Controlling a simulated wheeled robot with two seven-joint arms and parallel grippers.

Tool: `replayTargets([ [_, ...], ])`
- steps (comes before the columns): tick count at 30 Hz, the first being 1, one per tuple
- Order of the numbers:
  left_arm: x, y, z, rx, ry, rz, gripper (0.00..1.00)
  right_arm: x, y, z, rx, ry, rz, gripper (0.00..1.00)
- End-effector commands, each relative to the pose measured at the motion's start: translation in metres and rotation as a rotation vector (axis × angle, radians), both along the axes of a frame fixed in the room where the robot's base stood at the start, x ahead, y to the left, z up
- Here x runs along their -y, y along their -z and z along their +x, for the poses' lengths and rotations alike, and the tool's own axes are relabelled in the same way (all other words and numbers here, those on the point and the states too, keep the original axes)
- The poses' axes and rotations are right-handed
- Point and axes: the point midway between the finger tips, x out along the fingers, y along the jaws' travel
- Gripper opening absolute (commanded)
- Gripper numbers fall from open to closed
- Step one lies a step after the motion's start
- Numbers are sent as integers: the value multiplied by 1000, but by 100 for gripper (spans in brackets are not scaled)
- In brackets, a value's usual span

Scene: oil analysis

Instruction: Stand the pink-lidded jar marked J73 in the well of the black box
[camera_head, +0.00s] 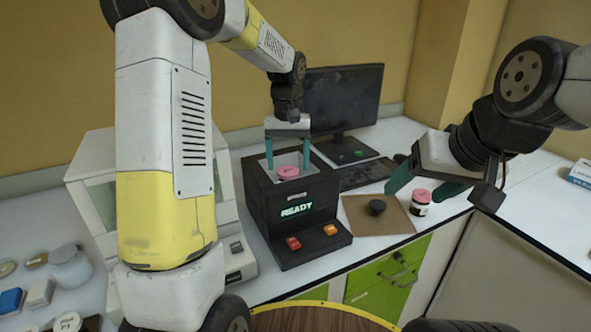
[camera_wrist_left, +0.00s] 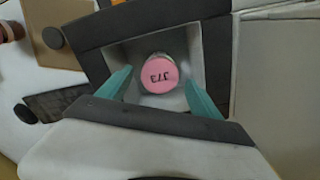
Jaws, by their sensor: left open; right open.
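The pink-lidded jar marked J73 (camera_wrist_left: 159,75) stands in the light-coloured well of the black box, its lid facing up in the left wrist view. Its pink lid (camera_head: 288,172) also shows in the head view. The black box (camera_head: 262,205) has a lit READY display. My left gripper (camera_head: 287,160) is open above the well, with its teal fingers apart on either side of the jar and a gap visible to each. My right gripper (camera_head: 425,190) is open and empty, over the counter right of the box. The jar's lower part is mostly hidden.
Another pink-lidded jar (camera_head: 420,203) stands on the counter near a brown board (camera_head: 378,214) with a black cap (camera_head: 376,208). A monitor (camera_head: 343,97) and keyboard (camera_head: 366,173) are behind. Red and orange buttons (camera_head: 293,243) sit on the box's front ledge.

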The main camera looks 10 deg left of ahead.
Motion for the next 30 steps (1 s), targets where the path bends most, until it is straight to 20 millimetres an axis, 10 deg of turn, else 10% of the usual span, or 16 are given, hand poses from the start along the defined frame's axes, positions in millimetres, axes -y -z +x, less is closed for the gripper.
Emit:
replayTargets([
  [14, -2, -66, -7, 17, 7, -4, 74, 0, 0, 0, 0, 0, 0, 70],
  [30, -24, -127, -177, 373, 125, -102, 74, 0, 0, 0, 0, 0, 0, 70],
])
